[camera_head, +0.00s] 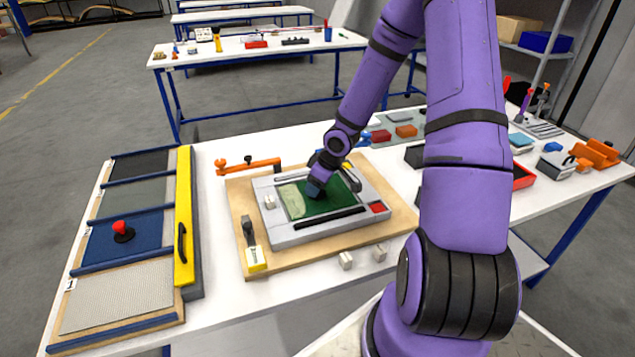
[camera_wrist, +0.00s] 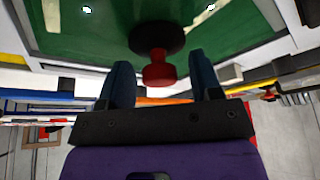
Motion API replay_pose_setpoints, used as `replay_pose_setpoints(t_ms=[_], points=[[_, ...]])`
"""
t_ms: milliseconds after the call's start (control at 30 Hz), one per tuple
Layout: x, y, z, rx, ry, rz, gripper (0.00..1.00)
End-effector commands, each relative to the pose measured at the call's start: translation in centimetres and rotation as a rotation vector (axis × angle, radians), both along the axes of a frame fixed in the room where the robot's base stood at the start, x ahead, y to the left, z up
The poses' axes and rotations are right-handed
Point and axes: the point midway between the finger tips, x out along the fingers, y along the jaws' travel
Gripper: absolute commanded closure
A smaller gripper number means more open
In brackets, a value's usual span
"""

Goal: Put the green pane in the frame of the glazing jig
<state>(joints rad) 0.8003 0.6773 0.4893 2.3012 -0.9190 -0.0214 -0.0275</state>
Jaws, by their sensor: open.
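The green pane (camera_head: 328,199) lies at the opening of the grey frame of the glazing jig (camera_head: 295,238). A pale patch shows at its left side; I cannot tell whether it is glare. I cannot tell whether the pane sits flush. In the wrist view the green pane (camera_wrist: 85,35) carries a black suction disc (camera_wrist: 140,38) with a red knob (camera_wrist: 159,74). My gripper (camera_head: 315,189) is over the pane and hides the knob in the head view. In the wrist view my gripper (camera_wrist: 160,82) is open, with its fingers either side of the red knob.
A panel rack with a yellow bar (camera_head: 184,220) stands left. Small white blocks (camera_head: 346,260) lie in front. Parts and a red tray (camera_head: 522,178) crowd the right.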

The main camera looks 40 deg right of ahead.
Motion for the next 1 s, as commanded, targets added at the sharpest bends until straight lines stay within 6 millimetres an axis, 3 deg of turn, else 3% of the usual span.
replay_pose_setpoints(t_ms=[267, 1000], points=[[-0.3, -0.3, 1.0, 0.001, -0.001, -0.003, 0.41], [-2.6, -1.6, 7.5, 0.000, -0.001, -0.004, 0.41]])
